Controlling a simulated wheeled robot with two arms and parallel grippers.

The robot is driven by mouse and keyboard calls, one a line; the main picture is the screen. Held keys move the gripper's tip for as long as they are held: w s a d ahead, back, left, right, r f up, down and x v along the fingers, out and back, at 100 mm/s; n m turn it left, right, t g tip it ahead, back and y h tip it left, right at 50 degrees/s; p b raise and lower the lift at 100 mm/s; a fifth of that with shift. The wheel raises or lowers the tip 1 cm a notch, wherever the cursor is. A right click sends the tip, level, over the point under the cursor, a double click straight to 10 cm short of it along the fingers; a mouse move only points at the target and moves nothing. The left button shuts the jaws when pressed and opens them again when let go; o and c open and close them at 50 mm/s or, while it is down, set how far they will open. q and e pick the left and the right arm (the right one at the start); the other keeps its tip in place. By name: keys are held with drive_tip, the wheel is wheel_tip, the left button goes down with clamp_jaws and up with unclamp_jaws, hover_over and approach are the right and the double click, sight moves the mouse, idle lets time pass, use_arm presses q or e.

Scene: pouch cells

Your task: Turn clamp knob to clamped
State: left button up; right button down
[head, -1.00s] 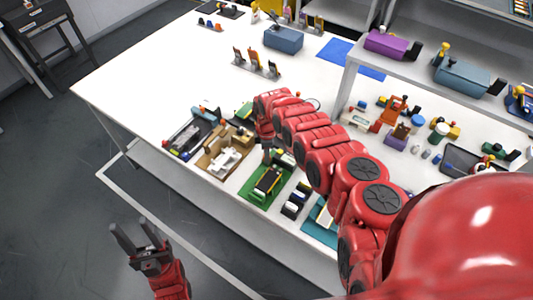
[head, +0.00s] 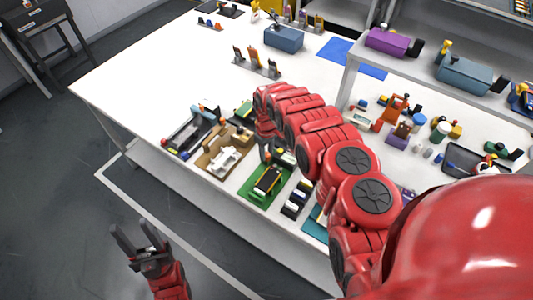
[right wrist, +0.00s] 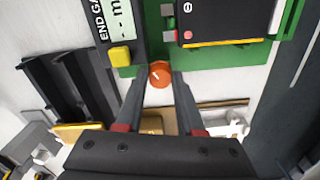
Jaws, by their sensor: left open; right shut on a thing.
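The clamp knob (right wrist: 160,72) is a small round orange-red knob with a short white mark, at the edge of the green fixture plate (right wrist: 228,55). My right gripper (right wrist: 160,80) has its two dark fingers on either side of the knob and is shut on it. A black block (right wrist: 220,20) with a yellow stripe lies on the plate. In the head view the green fixture (head: 254,196) is near the table's front edge, and my right arm hides the knob there. My left gripper (head: 132,228) is open and empty, off the table in front.
A gauge with a display (right wrist: 118,20) and yellow button stands beside the knob. A tan fixture (head: 208,166) and black tray (head: 175,143) lie to the left, dark small holders (head: 296,200) to the right. The table's left part (head: 150,85) is clear.

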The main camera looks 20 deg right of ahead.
drive_tip(key=shift+m, duration=0.5)
drive_tip(key=c, duration=0.8)
unclamp_jaws()
drive_tip(key=shift+r, duration=0.1)
drive_tip(key=shift+r+b, duration=0.5)
drive_tip(key=shift+r, duration=0.05)
wheel_tip(320, 180, up, 7)
drive_tip(key=shift+r+b, duration=0.15)
drive_tip(key=shift+b, duration=1)
wheel_tip(320, 180, up, 9)
drive_tip(key=p, duration=0.9)
hover_over(267, 154)
drive_tip(key=shift+a, duration=0.1)
